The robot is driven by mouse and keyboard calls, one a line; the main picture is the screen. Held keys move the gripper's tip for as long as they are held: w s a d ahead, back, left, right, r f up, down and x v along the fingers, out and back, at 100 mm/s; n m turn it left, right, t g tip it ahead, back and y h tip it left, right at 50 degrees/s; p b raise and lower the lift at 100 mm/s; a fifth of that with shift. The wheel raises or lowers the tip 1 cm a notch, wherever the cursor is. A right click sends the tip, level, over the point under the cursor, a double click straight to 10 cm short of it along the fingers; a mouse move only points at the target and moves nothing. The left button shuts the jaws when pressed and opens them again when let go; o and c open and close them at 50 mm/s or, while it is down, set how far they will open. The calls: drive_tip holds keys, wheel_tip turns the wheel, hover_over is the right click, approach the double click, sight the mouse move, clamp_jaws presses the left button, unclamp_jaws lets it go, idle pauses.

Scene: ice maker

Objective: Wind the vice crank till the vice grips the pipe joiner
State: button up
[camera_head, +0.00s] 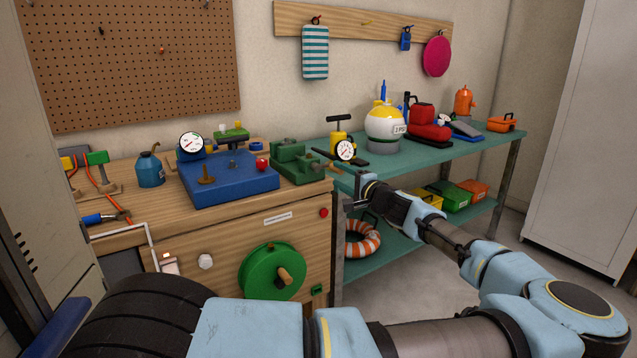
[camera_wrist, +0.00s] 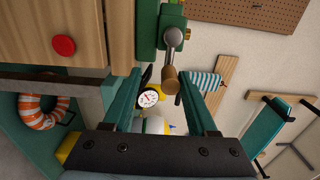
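The green vice (camera_head: 290,158) stands at the right end of the wooden bench top. Its crank, a grey metal arm (camera_wrist: 173,38) with a wooden handle (camera_wrist: 170,80), sticks out at the bench's right side. My gripper (camera_head: 362,187) is just right of the vice, by the bench's right edge. In the wrist view my gripper (camera_wrist: 159,75) is open, its two green fingers apart. The wooden handle appears between the fingertips there, nearer the right one; I cannot tell whether they touch. I cannot make out the pipe joiner or the jaw gap.
A blue plate with a gauge (camera_head: 228,181) lies left of the vice. A teal shelf table (camera_head: 430,152) stands right of the bench, holding a yellow pump (camera_head: 339,143) and a white-and-yellow ball (camera_head: 385,128). A green reel (camera_head: 262,274) is on the bench front.

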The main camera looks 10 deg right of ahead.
drive_tip(key=v, duration=0.7)
idle(0.6)
